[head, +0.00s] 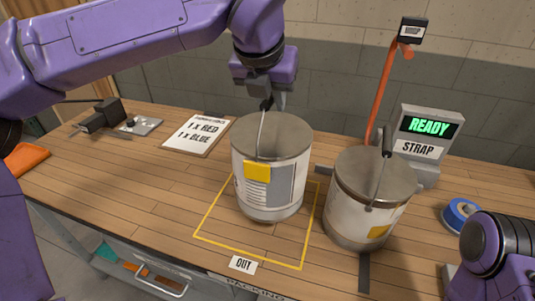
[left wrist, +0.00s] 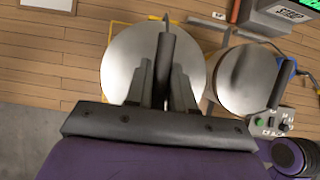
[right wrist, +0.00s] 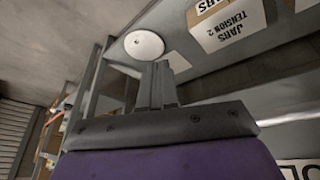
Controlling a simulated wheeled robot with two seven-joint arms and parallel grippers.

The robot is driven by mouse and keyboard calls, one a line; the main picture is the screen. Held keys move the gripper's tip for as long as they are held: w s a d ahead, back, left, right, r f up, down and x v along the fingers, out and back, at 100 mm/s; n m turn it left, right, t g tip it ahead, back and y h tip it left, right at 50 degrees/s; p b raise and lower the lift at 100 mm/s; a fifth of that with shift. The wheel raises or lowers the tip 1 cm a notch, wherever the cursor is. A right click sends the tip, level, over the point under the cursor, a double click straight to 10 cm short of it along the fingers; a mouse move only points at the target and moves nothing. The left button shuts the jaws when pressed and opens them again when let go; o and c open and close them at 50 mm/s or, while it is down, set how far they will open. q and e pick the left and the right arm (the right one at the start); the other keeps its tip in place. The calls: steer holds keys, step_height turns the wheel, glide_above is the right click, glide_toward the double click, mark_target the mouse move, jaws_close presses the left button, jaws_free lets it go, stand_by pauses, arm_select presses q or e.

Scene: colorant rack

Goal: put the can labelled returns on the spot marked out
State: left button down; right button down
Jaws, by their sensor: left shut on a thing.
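A metal can (head: 268,175) with a yellow patch and a printed label is upright over the yellow outlined square (head: 216,240) marked by a small sign (head: 242,264). I cannot read "returns" on it, nor tell whether its base touches the table. My left gripper (head: 266,102) is above it, shut on its upright handle; the handle also shows between the fingers in the left wrist view (left wrist: 165,72). A second can (head: 352,220) stands to the right, its handle up and a yellow patch low on its side. My right gripper (right wrist: 157,85) looks shut and empty, away from both cans.
The strap machine (head: 425,140) with a green READY screen stands behind the second can. An orange strap (head: 380,95) rises beside it. A blue tape roll (head: 460,215) lies at right. A clipboard (head: 198,135) lies at back left.

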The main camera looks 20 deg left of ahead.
mark_target(277, 130)
arm_select(q)
steer(key=f, duration=0.4)
steer(key=d+f, duration=0.1)
steer(key=f, duration=0.1)
steer(key=shift+w+f, duration=0.1)
steer(key=shift+f, duration=0.05)
steer(key=shift+a, duration=0.15)
steer(key=c, duration=1)
jaws_free()
steer(key=shift+f, duration=0.1)
steer(key=v, duration=1.2)
steer(key=shift+b, duration=0.3)
